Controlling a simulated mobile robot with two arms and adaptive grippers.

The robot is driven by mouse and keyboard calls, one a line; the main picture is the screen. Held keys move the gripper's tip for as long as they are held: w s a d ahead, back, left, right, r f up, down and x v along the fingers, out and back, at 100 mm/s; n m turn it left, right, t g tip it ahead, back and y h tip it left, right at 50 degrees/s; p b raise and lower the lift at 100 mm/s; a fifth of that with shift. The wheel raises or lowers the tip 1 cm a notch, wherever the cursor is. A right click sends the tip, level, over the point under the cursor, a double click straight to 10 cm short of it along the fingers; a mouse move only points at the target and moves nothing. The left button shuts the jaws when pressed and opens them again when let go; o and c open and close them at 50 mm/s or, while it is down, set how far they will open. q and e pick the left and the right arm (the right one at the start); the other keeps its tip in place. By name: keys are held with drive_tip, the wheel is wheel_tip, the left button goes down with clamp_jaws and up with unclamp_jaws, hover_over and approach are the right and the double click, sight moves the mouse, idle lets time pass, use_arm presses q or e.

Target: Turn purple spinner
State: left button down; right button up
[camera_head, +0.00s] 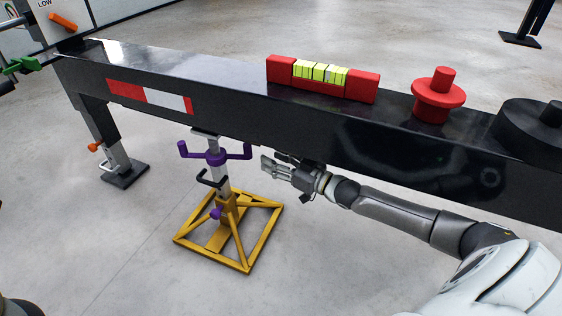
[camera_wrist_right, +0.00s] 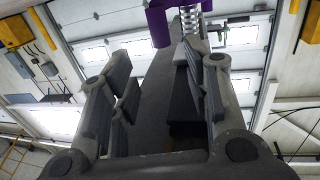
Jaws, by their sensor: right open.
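The purple spinner (camera_head: 215,157) sits near the top of a jack stand, under the black beam, with upturned handles on its left and right. In the right wrist view a purple part (camera_wrist_right: 158,22) shows at the top edge, beyond the fingers and partly cut off by the frame. My right gripper (camera_head: 268,168) is just right of the spinner's right handle, below the beam, with its fingers pointing left toward the stand. It also shows in the right wrist view (camera_wrist_right: 160,85), with fingers apart and nothing between them. My left gripper is out of view.
The stand has a yellow square base (camera_head: 246,264), a black crank (camera_head: 209,180) and a lower purple knob (camera_head: 216,212). The black beam (camera_head: 220,105) carries a red spirit level (camera_head: 281,70) and a red knob (camera_head: 437,98). A support leg (camera_head: 113,152) stands left. Floor around the stand is clear.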

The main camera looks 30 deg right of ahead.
drive_tip(key=shift+v, duration=0.9)
drive_tip(key=shift+a, duration=0.1)
